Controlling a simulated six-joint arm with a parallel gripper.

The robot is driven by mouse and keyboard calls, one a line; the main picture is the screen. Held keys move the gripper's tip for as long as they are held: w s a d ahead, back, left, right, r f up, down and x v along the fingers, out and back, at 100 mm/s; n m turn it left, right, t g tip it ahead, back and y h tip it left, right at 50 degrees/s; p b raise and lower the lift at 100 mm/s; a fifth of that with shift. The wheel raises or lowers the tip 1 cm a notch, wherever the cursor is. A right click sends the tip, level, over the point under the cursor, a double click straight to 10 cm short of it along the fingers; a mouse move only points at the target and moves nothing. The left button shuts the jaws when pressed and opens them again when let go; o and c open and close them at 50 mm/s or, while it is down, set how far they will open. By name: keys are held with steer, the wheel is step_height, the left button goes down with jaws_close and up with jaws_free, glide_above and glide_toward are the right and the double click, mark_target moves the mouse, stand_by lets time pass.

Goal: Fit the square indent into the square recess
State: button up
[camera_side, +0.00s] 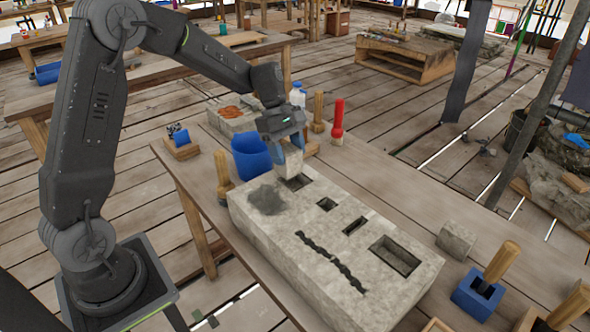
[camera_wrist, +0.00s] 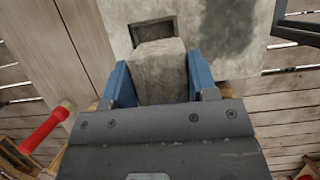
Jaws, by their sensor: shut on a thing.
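My gripper (camera_side: 289,156) has blue fingers and is shut on a pale grey stone block (camera_side: 292,165), the piece with the square indent. The block is low over the far end of a large stone slab (camera_side: 285,228), just beside or above a dark recess (camera_side: 299,182). In the wrist view the block (camera_wrist: 160,72) sits between the two blue fingers, and the recess (camera_wrist: 153,29) shows just beyond its far edge. I cannot tell whether the block touches the slab. Its underside is hidden.
The slab top has two smaller recesses, a larger rectangular recess (camera_side: 396,255), a dark crack (camera_side: 330,260) and a dark patch (camera_side: 267,199). A blue bucket (camera_side: 250,156), a red-handled tool (camera_side: 338,120) and a loose stone cube (camera_side: 456,241) stand around it on the table.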

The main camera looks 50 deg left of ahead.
mark_target(296, 174)
steer(key=shift+w+d+f, duration=0.5)
steer(key=shift+d+f, duration=0.1)
steer(key=shift+d, duration=0.2)
steer(key=shift+f, duration=1.85)
steer(key=shift+f, duration=0.15)
steer(key=o, duration=1.2)
